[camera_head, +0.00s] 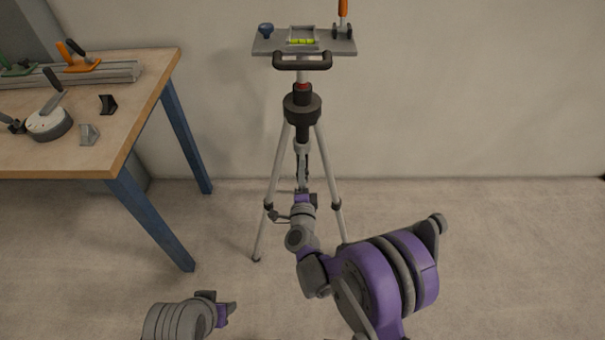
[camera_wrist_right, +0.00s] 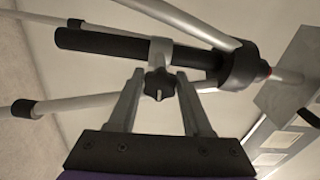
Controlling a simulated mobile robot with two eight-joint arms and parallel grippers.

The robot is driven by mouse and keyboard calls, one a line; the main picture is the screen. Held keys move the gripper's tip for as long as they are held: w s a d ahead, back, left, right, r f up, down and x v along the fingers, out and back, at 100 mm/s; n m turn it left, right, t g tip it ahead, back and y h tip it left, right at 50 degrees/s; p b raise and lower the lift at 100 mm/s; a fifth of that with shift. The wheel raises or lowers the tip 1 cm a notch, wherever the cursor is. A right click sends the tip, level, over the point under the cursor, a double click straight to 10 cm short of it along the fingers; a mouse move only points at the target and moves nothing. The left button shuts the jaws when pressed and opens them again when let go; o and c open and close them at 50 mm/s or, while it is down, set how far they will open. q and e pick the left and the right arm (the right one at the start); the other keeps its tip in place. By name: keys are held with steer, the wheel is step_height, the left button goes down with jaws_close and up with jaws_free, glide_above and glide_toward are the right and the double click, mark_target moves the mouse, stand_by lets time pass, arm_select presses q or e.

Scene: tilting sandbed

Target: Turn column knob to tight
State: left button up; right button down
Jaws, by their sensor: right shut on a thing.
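A tripod (camera_head: 303,106) stands upright against the wall, with grey legs and a dark centre collar. A grey plate (camera_head: 270,46) with a yellow-green level vial (camera_head: 302,42) sits on top of it. My right gripper (camera_head: 303,160) reaches up to the column below the collar. In the right wrist view the column knob (camera_wrist_right: 159,84), black and lobed with a pale mark on its face, sits between the two fingers of my right gripper (camera_wrist_right: 160,92), which is shut on it. My left arm's end (camera_head: 226,308) shows low in the head view; its jaws are not clear.
A wooden workbench (camera_head: 150,90) with blue legs stands at the left, holding clamps, a rail and small brackets. The tripod's legs spread on either side of my right arm. The floor at the right is clear.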

steer(key=shift+m, duration=1.3)
steer(key=shift+c, duration=1.7)
jaws_free()
steer(key=s+p, duration=0.1)
steer(key=s, duration=1)
steer(key=shift+w, duration=0.1)
